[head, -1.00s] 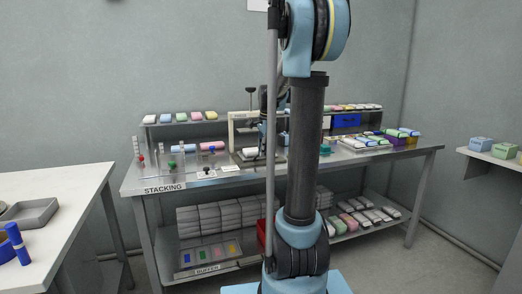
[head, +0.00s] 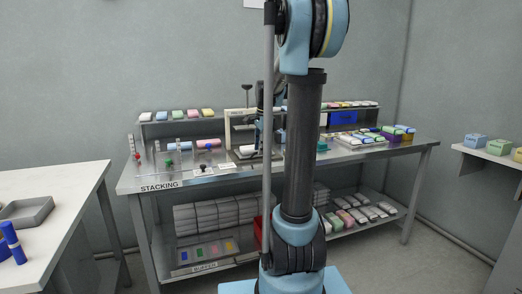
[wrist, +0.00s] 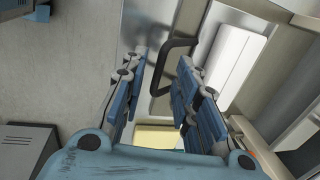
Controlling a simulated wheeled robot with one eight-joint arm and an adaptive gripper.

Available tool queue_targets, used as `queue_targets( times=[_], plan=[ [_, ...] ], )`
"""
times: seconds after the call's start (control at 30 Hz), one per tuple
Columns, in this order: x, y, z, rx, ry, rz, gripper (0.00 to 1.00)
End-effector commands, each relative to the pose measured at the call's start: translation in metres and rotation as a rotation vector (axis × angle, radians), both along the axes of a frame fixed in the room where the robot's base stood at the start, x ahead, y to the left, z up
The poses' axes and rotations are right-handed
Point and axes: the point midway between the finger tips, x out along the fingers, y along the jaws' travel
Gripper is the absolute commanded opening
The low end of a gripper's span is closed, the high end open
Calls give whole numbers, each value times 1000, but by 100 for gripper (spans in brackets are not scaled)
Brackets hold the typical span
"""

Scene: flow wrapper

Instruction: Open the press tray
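The press (head: 240,122) is a pale frame on the steel bench, partly hidden behind my arm in the head view. In the wrist view, a dark bar handle (wrist: 163,68) stands out from a pale metal front, and a white block (wrist: 238,62) lies behind it. I take this to be the press tray's handle. My gripper (wrist: 163,60) is open, with its two blue-padded fingers spread on either side of the handle bar. A gap shows between the bar and the left finger; the right finger is close to the handle, and contact cannot be told.
The bench (head: 225,181) carries small coloured blocks, clear posts and a raised back shelf (head: 180,121). A blue bin (head: 343,117) stands at the right. A yellow block (wrist: 156,136) shows below the handle in the wrist view. A white table (head: 50,190) stands at the left.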

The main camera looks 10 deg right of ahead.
Motion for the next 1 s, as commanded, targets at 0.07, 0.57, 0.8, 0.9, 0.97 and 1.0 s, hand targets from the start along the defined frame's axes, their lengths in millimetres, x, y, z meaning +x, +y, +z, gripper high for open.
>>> queue_targets(
  times=[0.07,0.57,0.8,0.9,0.97,1.0],
  plan=[
    [-2,0,9,0,0,0,28],
    [-16,-2,89,0,1,0,28],
    [-19,-3,108,0,1,0,28],
    [-19,-3,111,0,1,0,28],
    [-19,-3,111,0,1,0,28],
    [-19,-3,111,0,1,0,28]
  ],
)
